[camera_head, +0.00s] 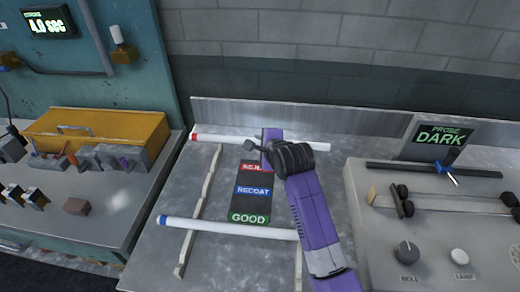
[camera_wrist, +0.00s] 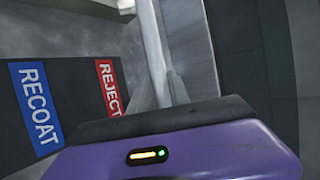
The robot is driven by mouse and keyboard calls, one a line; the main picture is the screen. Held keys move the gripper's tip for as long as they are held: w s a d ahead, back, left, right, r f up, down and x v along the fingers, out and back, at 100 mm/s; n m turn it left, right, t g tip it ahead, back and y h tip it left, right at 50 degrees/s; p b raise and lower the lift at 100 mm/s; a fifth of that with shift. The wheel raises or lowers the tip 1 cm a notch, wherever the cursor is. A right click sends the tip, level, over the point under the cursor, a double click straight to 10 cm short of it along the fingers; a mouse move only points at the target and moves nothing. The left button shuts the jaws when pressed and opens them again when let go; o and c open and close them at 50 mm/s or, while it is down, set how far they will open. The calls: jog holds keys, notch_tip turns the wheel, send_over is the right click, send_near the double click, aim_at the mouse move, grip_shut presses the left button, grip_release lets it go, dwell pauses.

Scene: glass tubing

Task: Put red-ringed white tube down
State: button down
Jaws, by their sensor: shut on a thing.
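The white tube with the red ring (camera_head: 228,138) lies lengthwise across the back of the grey bench in the head view, its red end at the left. My gripper (camera_head: 268,142) is around its middle, shut on it. The tube is near the back end of the left rail; I cannot tell whether it touches. A blue-ringed white tube (camera_head: 230,229) lies across the two rails at the front.
Two pale rails (camera_head: 202,205) run front to back, with a dark REJECT, RECOAT and GOOD label strip (camera_head: 252,204) between them. A low metal wall (camera_head: 225,108) stands behind. A probe station (camera_head: 425,225) is at right, a workbench with an orange box (camera_head: 95,128) at left.

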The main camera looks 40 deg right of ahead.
jog(key=shift+f, duration=1.4)
jog(key=shift+f, duration=0.4)
jog(key=shift+f+b, duration=0.25)
jog(key=shift+b, duration=0.1)
jog(key=c, duration=1.2)
grip_release()
jog(key=shift+r, duration=0.1)
jog(key=shift+c, duration=0.2)
jog(key=shift+r, duration=0.2)
jog(key=v, duration=1.2)
jog(key=shift+r, duration=0.3)
